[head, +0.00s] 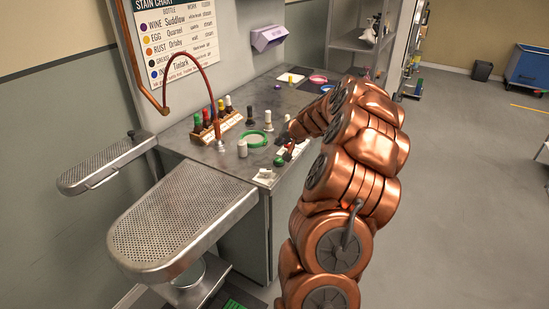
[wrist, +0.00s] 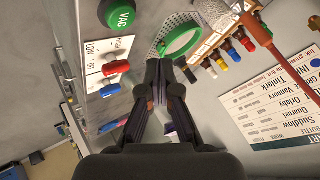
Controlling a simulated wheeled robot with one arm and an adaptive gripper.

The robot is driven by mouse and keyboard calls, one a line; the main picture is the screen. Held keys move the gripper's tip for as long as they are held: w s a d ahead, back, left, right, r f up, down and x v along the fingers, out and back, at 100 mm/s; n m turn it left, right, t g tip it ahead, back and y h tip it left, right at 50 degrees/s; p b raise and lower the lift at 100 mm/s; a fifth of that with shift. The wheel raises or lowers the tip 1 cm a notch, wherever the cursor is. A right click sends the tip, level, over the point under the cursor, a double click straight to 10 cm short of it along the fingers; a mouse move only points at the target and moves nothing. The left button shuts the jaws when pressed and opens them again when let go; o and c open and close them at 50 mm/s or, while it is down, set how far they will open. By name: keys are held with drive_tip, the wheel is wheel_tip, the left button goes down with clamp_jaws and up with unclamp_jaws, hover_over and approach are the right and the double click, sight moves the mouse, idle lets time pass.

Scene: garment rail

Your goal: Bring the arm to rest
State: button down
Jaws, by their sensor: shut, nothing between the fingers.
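My copper-coloured arm rises at the right of the head view and bends over toward the worktop. My gripper (head: 284,138) is at its far end, over the front part of the worktop (head: 285,100), mostly hidden behind the arm. In the wrist view my gripper (wrist: 166,75) shows its dark fingers together at the tips, with nothing between them. A green hoop (wrist: 182,40) and a control panel with a green VAC button (wrist: 118,17) lie beyond the fingertips.
A perforated steel board (head: 180,215) juts out at the front left. A rack of coloured bottles (head: 215,128) stands on the worktop. A stain chart (head: 180,35) hangs on the wall behind. Open floor (head: 460,180) lies to the right, with a blue bin (head: 527,68) far back.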

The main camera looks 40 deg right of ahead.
drive_tip(key=a+r+n+g+y, duration=0.1)
drive_tip(key=a+r+n+y, duration=0.1)
drive_tip(key=a, duration=0.8)
drive_tip(key=a+r+n+g+y, duration=0.1)
drive_tip(key=a+r+n+y, duration=0.15)
drive_tip(key=a, duration=0.85)
drive_tip(key=s+a+r+n+g, duration=0.1)
drive_tip(key=s+a, duration=0.3)
drive_tip(key=a, duration=0.4)
drive_tip(key=s+a+r+n+g, duration=0.1)
drive_tip(key=s+a+n+g, duration=0.15)
drive_tip(key=a, duration=0.45)
drive_tip(key=s+a+n+g, duration=0.1)
drive_tip(key=s+a, duration=0.3)
drive_tip(key=s, duration=0.3)
drive_tip(key=s+a+g, duration=0.1)
drive_tip(key=s+a, duration=0.3)
drive_tip(key=s, duration=0.2)
drive_tip(key=s+f+g+h, duration=0.1)
drive_tip(key=s, duration=0.8)
drive_tip(key=s+f+n+g+h, duration=0.1)
drive_tip(key=s+g+h, duration=0.1)
drive_tip(key=s, duration=0.7)
drive_tip(key=shift+s+f+n, duration=0.3)
drive_tip(key=shift+s+f, duration=0.05)
drive_tip(key=shift+f, duration=0.05)
drive_tip(key=shift+g, duration=0.25)
